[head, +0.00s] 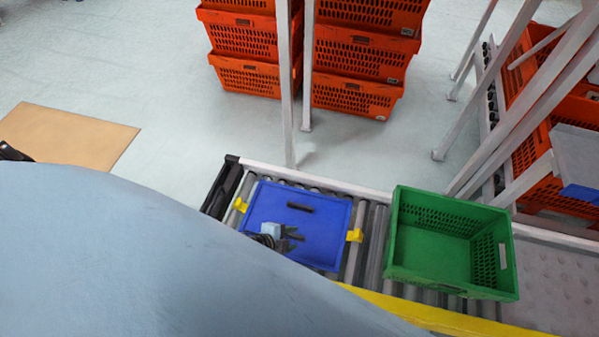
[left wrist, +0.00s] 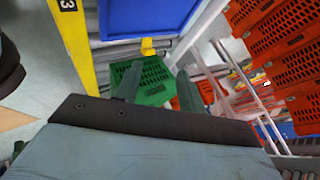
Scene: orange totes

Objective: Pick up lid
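The blue lid (head: 315,225) lies on the roller conveyor, with a black bar handle (head: 300,207) on top and yellow clips at its sides. Its blue surface (left wrist: 145,14) also shows at the top of the left wrist view, with a yellow clip (left wrist: 148,47) below it. My left gripper (head: 293,238) is over the near part of the lid, on the near side of the handle. Its two fingers (left wrist: 158,82) stand apart with nothing between them. Whether it touches the lid I cannot tell. My right gripper is not in view.
An empty green crate (head: 396,240) stands on the conveyor right of the lid. A yellow rail (head: 420,313) runs along the near edge. White posts (head: 287,90) rise behind the conveyor. Orange totes (head: 245,76) are stacked at the back, others (head: 535,160) at the right.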

